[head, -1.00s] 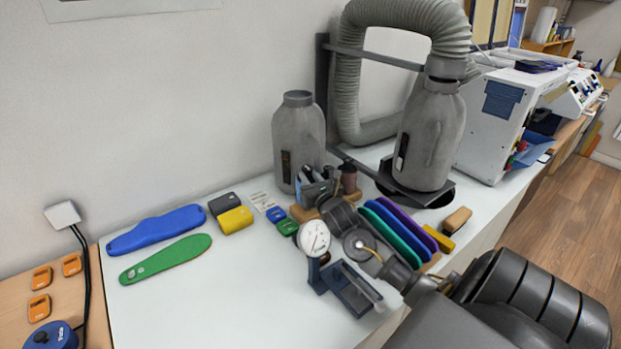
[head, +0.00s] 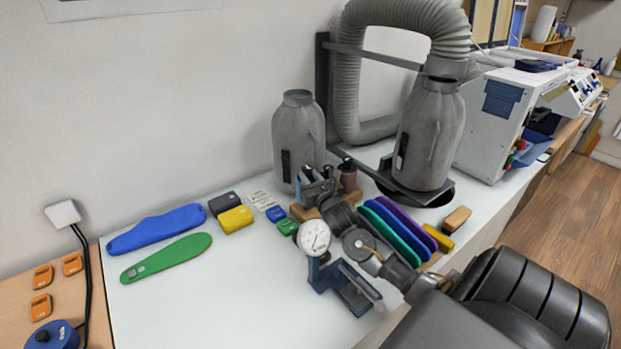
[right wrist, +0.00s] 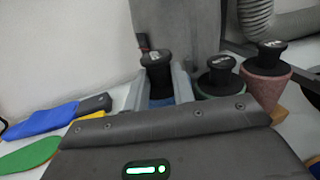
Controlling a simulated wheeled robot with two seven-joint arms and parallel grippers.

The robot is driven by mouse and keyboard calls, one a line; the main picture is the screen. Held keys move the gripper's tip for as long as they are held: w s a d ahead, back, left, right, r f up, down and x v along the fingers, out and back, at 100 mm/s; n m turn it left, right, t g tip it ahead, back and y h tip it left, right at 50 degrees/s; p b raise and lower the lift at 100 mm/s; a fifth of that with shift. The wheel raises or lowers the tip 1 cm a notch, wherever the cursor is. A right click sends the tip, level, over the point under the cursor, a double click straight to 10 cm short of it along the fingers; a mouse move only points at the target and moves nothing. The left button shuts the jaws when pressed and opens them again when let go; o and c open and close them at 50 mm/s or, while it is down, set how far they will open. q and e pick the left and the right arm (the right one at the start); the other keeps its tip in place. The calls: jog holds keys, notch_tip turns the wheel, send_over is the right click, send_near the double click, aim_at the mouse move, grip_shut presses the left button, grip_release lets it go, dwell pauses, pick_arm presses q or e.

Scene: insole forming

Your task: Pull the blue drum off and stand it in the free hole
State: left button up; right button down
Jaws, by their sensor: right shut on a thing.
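My right gripper (head: 317,181) reaches in over the wooden stand (head: 301,213). In the right wrist view, my right gripper (right wrist: 159,84) is shut on the blue drum (right wrist: 160,102). The drum has a black knob on top and stands about upright between the pale fingers; its blue lower part shows only a little. A pinkish-brown drum (right wrist: 264,80) and a dark greenish drum (right wrist: 219,80) stand to its right. The brown drum shows in the head view too (head: 348,178). The drum's lower end and the free hole are hidden. My left gripper is not in view.
A dial gauge (head: 313,238) stands in front of the stand. Coloured insoles (head: 393,233) stand in a rack to the right. Grey bottle-shaped machines (head: 298,140) rise behind.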

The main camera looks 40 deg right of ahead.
jog(key=shift+f, duration=0.55)
jog(key=shift+f+b, duration=0.5)
jog(key=shift+f, duration=0.05)
dwell(0.3)
jog(key=shift+f, duration=0.5)
dwell(0.6)
jog(key=c, duration=0.8)
grip_release()
jog(key=shift+c, duration=0.2)
jog(key=shift+r, duration=0.2)
